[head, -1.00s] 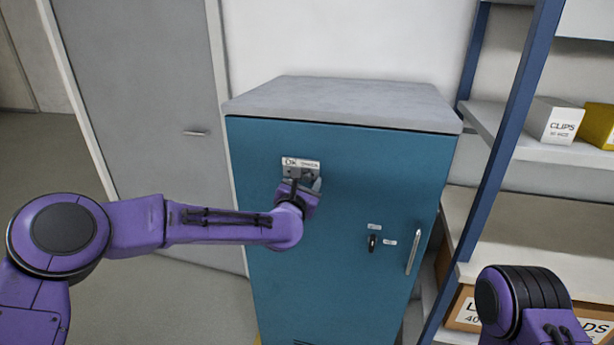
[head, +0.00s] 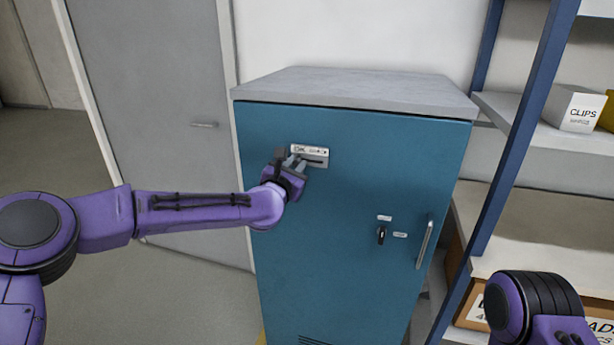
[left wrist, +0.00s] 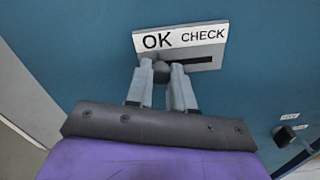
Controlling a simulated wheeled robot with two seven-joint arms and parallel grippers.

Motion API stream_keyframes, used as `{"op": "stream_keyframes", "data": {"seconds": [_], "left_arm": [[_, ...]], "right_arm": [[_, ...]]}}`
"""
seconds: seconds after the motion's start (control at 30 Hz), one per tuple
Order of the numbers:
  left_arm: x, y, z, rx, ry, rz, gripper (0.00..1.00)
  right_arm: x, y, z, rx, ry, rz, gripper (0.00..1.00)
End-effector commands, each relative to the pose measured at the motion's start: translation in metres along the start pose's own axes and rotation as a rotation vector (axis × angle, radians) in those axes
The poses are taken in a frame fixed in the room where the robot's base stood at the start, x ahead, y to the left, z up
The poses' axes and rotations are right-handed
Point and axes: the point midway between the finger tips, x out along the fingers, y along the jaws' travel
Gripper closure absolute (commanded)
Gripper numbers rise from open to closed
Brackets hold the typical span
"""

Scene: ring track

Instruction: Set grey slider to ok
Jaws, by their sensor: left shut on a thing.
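The slider plate (head: 319,152) is on the upper front of the teal cabinet. In the left wrist view the plate (left wrist: 180,38) reads OK on the left and CHECK on the right. A dark slot (left wrist: 203,61) runs below the words and is bare on the right. The rounded slider knob (left wrist: 161,72) sits at the left, below OK. My left gripper (head: 293,163) is at the plate's left end; in the left wrist view its fingers (left wrist: 162,82) are shut on the knob, one on each side. My right gripper is out of view.
The teal cabinet (head: 345,260) has a small black rotary switch (head: 381,235) and a vertical handle (head: 425,244) lower right. A blue-posted shelf (head: 535,268) with boxes stands at right. A grey door (head: 155,100) is at left, with open floor before it.

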Motion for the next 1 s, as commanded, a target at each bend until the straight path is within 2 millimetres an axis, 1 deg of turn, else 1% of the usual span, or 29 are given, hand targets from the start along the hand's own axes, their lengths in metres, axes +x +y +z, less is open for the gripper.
{"op": "stream_keyframes", "data": {"seconds": [0.03,0.23,0.27,0.3,0.33,0.57,0.67,0.77,1.0], "left_arm": [[0.001,0.005,-0.001,-0.002,0.002,0.009,1.0],[0.0,0.006,-0.001,-0.002,0.003,0.011,1.0],[0.0,0.006,-0.001,-0.002,0.003,0.011,0.68],[0.0,0.006,-0.001,-0.002,0.003,0.011,0.55],[0.0,0.006,-0.001,-0.002,0.003,0.01,0.51],[0.001,0.003,0.0,-0.001,0.003,0.006,0.51],[-0.004,0.003,-0.002,-0.002,0.002,0.006,0.51],[-0.019,0.003,-0.004,-0.003,0.002,0.007,0.51],[-0.077,0.003,-0.004,-0.004,0.0,0.007,0.51]], "right_arm": [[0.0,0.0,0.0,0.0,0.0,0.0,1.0],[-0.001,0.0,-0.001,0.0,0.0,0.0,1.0],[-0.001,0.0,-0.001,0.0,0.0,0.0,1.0],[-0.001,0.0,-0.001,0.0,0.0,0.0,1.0],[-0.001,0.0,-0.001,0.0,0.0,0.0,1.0],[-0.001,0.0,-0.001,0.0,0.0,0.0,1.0],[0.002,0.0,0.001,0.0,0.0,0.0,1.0],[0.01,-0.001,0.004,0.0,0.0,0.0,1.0],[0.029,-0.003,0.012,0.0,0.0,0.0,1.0]]}}
